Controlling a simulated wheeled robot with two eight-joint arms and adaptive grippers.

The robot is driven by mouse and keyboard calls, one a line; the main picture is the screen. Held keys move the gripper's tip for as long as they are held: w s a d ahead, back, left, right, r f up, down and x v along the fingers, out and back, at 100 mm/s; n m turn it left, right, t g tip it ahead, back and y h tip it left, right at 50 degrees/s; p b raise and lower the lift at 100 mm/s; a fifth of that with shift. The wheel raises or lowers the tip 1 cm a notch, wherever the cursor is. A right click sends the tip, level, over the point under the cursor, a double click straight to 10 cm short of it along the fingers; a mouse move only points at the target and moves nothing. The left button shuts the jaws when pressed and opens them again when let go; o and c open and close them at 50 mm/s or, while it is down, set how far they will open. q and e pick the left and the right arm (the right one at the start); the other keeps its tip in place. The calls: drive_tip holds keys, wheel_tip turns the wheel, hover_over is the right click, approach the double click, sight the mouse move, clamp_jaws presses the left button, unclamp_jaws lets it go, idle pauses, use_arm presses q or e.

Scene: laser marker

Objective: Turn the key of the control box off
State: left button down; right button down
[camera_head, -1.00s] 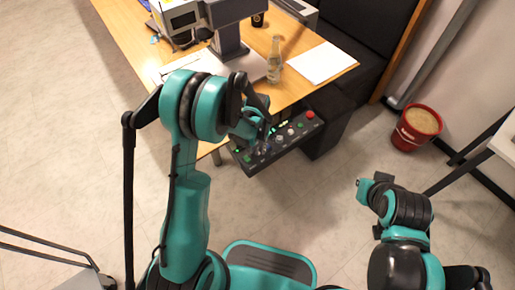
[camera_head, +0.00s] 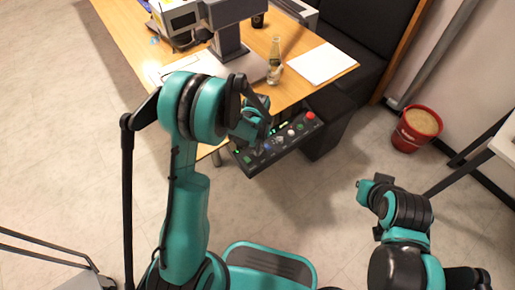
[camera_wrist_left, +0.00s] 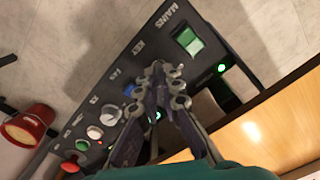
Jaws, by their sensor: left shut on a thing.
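The control box (camera_head: 247,166) is a dark panel mounted below the table's front edge. In the left wrist view the control box (camera_wrist_left: 131,60) shows the labels MAINS and KEY, a lit green rocker switch (camera_wrist_left: 187,40), a blue button (camera_wrist_left: 130,90), pale knobs (camera_wrist_left: 110,115) and a red button (camera_wrist_left: 70,167). My left gripper (camera_wrist_left: 166,80) is at the panel beside the KEY label, its fingers shut on the key. The fingers hide the key, so I cannot see its angle. In the head view my left gripper (camera_head: 262,142) is partly hidden by its own arm. My right gripper's fingers cannot be made out.
On the wooden table (camera_head: 130,45) stand a marking machine (camera_head: 228,42), a glass bottle (camera_head: 274,62) and a white paper sheet (camera_head: 320,62). A red bucket (camera_head: 410,135) stands on the floor at right. The floor in front of the box is clear.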

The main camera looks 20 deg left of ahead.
use_arm(q)
drive_tip(key=n, duration=0.4)
drive_tip(key=shift+n+b, duration=0.3)
drive_tip(key=n, duration=0.3)
drive_tip(key=shift+n, duration=0.4)
drive_tip(key=n, duration=0.3)
drive_tip(key=shift+n, duration=2.1)
drive_tip(key=c, duration=1.7)
unclamp_jaws()
drive_tip(key=shift+r, duration=0.1)
